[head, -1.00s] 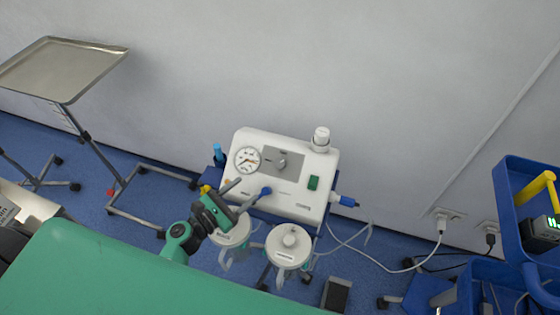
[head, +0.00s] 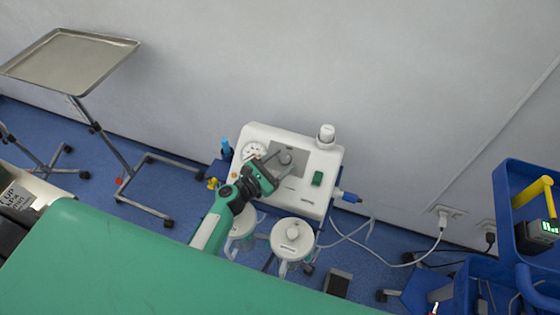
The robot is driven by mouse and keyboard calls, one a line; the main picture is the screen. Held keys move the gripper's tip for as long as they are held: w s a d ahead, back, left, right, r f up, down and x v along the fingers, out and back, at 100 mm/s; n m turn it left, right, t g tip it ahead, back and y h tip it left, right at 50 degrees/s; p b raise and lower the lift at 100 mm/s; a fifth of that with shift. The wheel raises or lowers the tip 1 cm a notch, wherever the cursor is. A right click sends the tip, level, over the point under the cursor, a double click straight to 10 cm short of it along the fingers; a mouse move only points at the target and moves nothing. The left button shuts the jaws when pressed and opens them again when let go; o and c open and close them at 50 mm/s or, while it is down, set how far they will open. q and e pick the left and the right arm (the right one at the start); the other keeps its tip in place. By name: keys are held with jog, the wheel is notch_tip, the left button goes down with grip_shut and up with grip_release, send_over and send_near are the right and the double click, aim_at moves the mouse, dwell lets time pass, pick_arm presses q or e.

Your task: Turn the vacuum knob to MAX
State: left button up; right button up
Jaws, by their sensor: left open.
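The white suction unit (head: 310,201) stands against the wall, with a grey panel on its front. The vacuum knob (head: 286,158) sits on that panel, beside the round gauge (head: 253,151), which is partly covered by my arm. My left gripper (head: 279,161) is open in front of the panel, with its fingers reaching up toward the knob. In this view one finger lies left of the knob and the other right and below. I cannot tell whether they touch it. The knob's markings are too small to read. My right gripper is not in view.
Two canisters hang below the unit; the right one (head: 292,238) is clear of my arm. A green-covered table (head: 130,265) fills the lower left. A steel tray stand (head: 70,60) is at upper left. A blue cart (head: 520,220) stands at right, with cables on the floor between.

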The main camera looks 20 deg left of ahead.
pick_arm(q)
jog(key=shift+c, duration=0.6)
jog(key=c, duration=0.7)
jog(key=shift+c, duration=0.7)
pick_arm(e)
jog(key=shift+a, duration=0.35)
pick_arm(q)
jog(key=shift+m+h, duration=0.3)
